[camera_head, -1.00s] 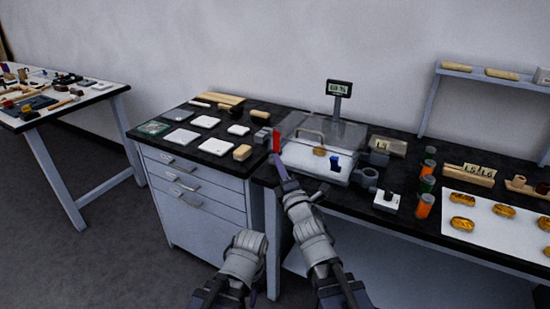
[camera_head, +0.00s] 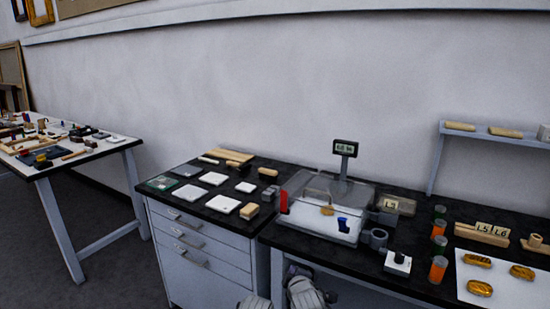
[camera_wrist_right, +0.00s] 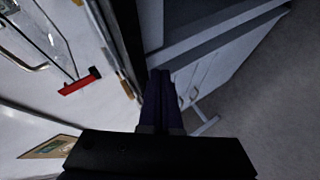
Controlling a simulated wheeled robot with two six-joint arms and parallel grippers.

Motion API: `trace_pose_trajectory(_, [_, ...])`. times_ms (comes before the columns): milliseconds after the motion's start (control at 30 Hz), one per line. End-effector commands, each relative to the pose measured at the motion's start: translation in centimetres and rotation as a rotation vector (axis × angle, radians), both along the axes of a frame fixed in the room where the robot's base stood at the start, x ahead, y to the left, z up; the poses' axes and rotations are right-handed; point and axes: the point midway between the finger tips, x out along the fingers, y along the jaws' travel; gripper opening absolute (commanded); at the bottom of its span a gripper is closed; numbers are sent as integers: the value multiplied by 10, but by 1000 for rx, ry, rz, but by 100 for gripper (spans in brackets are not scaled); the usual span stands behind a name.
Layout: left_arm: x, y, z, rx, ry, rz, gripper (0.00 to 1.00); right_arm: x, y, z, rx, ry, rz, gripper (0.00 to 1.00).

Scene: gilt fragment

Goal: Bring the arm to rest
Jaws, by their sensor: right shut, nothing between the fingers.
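My right gripper (camera_head: 297,270) is low in front of the bench, below the front edge near the balance. In the right wrist view its two dark fingers (camera_wrist_right: 161,80) lie side by side, shut with nothing between them. My right arm's grey links show at the bottom of the head view. Of my left arm only a grey rounded part shows at the bottom edge; its fingers are out of view.
The dark bench (camera_head: 345,260) holds a clear-covered balance (camera_head: 300,225), a red item (camera_head: 283,202) and orange jars (camera_head: 437,269). A drawer cabinet (camera_head: 200,252) stands left of the arms. Gilt pieces (camera_head: 480,288) lie at right. Floor shows at left.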

Motion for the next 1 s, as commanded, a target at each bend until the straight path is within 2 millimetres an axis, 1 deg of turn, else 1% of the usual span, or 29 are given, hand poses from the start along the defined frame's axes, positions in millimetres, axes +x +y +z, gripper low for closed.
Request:
trace_pose_trajectory(33, [0, 0, 0, 0, 0, 0, 30, -13, 0, -20, 59, 108, -57, 0])
trace_pose_trajectory(67, [0, 0, 0, 0, 0, 0, 30, -22, -1, -32, 95, 178, -99, 0])
trace_pose_trajectory(100, [0, 0, 0, 0, 0, 0, 30, -36, -1, -47, 141, 270, -156, 0])
trace_pose_trajectory(167, [0, 0, 0, 0, 0, 0, 30, -58, -2, -68, 199, 402, -248, 0])
trace_pose_trajectory(200, [0, 0, 0, 0, 0, 0, 30, -74, -2, -79, 230, 482, -310, 0])
trace_pose_trajectory(267, [0, 0, 0, 0, 0, 0, 30, -96, -2, -92, 267, 589, -397, 0])
trace_pose_trajectory(300, [0, 0, 0, 0, 0, 0, 30, -111, -2, -99, 283, 653, -452, 0])
trace_pose_trajectory(400, [0, 0, 0, 0, 0, 0, 30, -144, -3, -111, 311, 786, -582, 0])
trace_pose_trajectory(500, [0, 0, 0, 0, 0, 0, 30, -175, -3, -117, 321, 897, -700, 0])
trace_pose_trajectory(667, [0, 0, 0, 0, 0, 0, 30, -220, -3, -119, 308, 1045, -884, 0])
trace_pose_trajectory(700, [0, 0, 19, 0, 0, 0, 30, -218, -4, -100, 311, 1038, -877, 0])
trace_pose_trajectory(867, [0, 0, 51, 0, 0, 0, 30, -217, -4, -68, 311, 1034, -873, 0])
trace_pose_trajectory(967, [0, 0, 73, 0, 0, 0, 30, -216, -4, -46, 312, 1034, -872, 0])
trace_pose_trajectory(1000, [0, 0, 84, 0, 0, 0, 30, -216, -4, -35, 312, 1034, -872, 0])
